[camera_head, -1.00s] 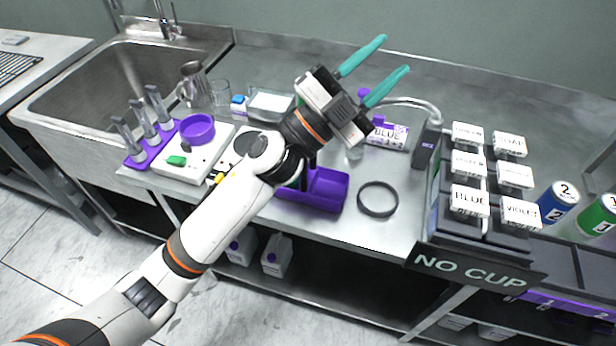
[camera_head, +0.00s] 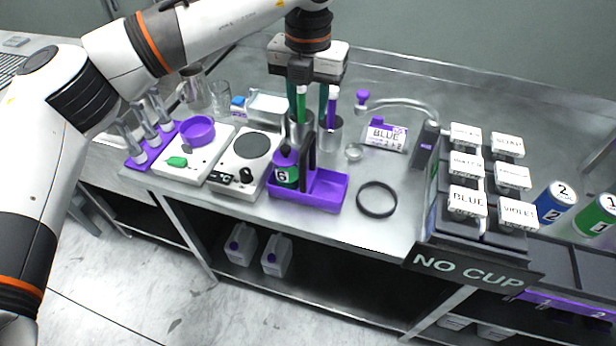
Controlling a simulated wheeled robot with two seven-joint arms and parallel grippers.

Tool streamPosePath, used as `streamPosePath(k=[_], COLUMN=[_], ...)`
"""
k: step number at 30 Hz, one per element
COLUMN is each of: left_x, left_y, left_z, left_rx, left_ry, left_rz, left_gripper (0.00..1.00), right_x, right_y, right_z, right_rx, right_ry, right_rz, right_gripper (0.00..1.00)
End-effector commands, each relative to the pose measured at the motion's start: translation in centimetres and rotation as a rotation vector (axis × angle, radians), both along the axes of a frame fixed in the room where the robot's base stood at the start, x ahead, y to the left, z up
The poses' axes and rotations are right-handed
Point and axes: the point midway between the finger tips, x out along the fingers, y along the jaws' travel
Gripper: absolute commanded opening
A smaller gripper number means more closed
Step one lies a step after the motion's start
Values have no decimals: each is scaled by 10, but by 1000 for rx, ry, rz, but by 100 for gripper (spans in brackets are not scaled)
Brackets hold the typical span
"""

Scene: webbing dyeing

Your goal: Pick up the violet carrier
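The violet carrier (camera_head: 328,192) is a low open tray near the front edge of the counter, with a dark upright handle (camera_head: 309,152). A dark bottle with a green label (camera_head: 286,172) stands in its left part; the right part looks empty. My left gripper (camera_head: 307,112) points down above and behind the carrier in the picture. Its two teal fingers are apart, with nothing visible held between them. The fingertips overlap the metal cups in the picture, so their distance from the handle is hard to tell. My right gripper is not in view.
Metal cups (camera_head: 329,138) holding a green and a violet-topped tool stand behind the carrier. A hotplate device (camera_head: 243,178) is close on its left. A black ring (camera_head: 376,199) lies to its right. A "NO CUP" sign (camera_head: 470,268) hangs at the front right.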

Motion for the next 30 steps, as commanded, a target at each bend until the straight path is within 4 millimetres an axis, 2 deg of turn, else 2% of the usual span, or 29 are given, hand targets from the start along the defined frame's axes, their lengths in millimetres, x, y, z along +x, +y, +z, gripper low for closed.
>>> streamPosePath(k=[6,13,17,21,30], left_x=[-1,0,1,1,2], left_y=[-1,-1,0,0,-1], left_z=[-34,-51,-70,-90,-96], left_rx=[-4,-5,-4,-5,-6], left_ry=[4,5,8,5,2], left_rz=[-2,-4,-3,-3,-4], left_gripper=[39,39,39,39,39], right_x=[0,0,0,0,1], right_y=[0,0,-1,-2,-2], right_z=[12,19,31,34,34], right_rx=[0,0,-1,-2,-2], right_ry=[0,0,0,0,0], right_rz=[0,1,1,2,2], right_gripper=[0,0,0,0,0])
